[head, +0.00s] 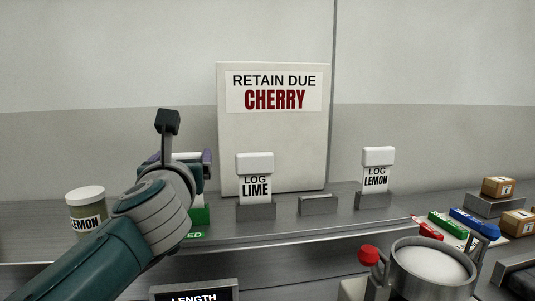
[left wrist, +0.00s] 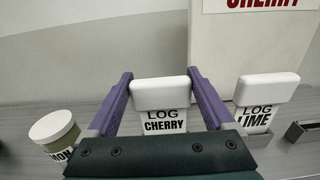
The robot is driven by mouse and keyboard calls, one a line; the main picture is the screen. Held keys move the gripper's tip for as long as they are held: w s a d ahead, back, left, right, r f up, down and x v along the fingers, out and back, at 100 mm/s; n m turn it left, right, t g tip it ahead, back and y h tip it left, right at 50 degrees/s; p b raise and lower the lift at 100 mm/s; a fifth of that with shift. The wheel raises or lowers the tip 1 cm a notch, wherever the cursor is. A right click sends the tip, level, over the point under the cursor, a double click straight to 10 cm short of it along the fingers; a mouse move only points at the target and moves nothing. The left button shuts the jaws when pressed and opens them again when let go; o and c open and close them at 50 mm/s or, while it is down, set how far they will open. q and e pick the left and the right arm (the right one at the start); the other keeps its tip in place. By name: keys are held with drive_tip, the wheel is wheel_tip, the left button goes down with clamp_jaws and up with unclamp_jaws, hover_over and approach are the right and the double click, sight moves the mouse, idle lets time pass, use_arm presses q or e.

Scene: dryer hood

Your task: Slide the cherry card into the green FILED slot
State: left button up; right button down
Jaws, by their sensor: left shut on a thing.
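My left gripper (head: 180,158) is shut on the cherry card, its purple fingers on either side of the card's white top. In the left wrist view the gripper (left wrist: 160,77) has the cherry card (left wrist: 163,98) upright between its fingers, reading LOG CHERRY. In the head view a white bit of the card (head: 187,156) shows behind my wrist. The green FILED slot (head: 200,216) is just below the gripper, mostly hidden by my arm; only the end of its label shows. The card's lower edge is hidden, so I cannot tell whether it is in the slot.
A lime card (head: 254,180) stands in a grey holder right of the gripper. An empty grey holder (head: 318,205) and a lemon card (head: 376,180) stand further right. A lemon jar (head: 87,208) is at left. A RETAIN DUE CHERRY board (head: 272,150) stands behind. A metal pot (head: 432,268) is front right.

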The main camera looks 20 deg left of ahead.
use_arm(q)
drive_tip(key=shift+f, duration=0.35)
drive_tip(key=o, duration=1.1)
drive_tip(key=v, duration=1)
